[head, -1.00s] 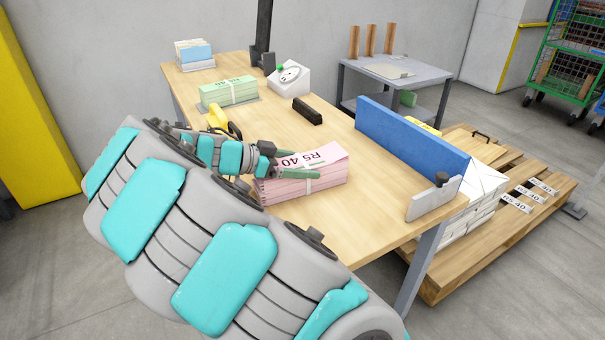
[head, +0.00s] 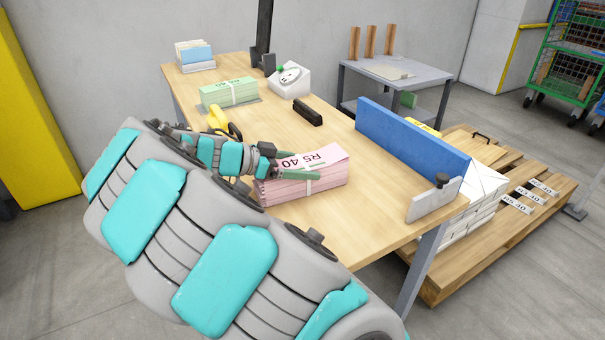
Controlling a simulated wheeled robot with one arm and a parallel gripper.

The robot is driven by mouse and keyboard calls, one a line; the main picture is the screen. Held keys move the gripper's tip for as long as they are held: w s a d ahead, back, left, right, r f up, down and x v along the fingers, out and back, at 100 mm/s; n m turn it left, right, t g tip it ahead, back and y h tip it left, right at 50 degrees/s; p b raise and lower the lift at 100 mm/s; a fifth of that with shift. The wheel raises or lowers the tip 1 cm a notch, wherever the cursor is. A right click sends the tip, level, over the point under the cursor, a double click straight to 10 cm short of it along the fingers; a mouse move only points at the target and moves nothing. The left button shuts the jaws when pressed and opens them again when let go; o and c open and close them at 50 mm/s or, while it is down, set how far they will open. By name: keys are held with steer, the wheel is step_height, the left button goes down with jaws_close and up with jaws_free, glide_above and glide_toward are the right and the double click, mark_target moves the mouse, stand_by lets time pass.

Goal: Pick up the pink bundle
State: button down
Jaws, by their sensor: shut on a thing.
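The pink bundle (head: 330,170) is a stack of pink sheets marked "RS 40" with a pale strap around it. It sits on or just above the wooden table; I cannot tell which. My gripper (head: 308,174) reaches it from the left and is shut on it. One green finger lies along the bundle's near side, and another part of the gripper shows at its upper left edge. The bundle's left end is partly hidden by my gripper.
The wooden table (head: 375,205) has a green bundle (head: 228,92), a white device (head: 290,78), a black block (head: 307,112) and yellow-handled tool (head: 217,118) farther back. A blue panel (head: 412,138) lines the right edge, with a metal plate (head: 434,199) near the front corner.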

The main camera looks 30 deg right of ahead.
mark_target(301, 163)
step_height(301, 163, up, 10)
steer(key=shift+r+b, duration=0.1)
steer(key=shift+b, duration=0.35)
stand_by(0.8)
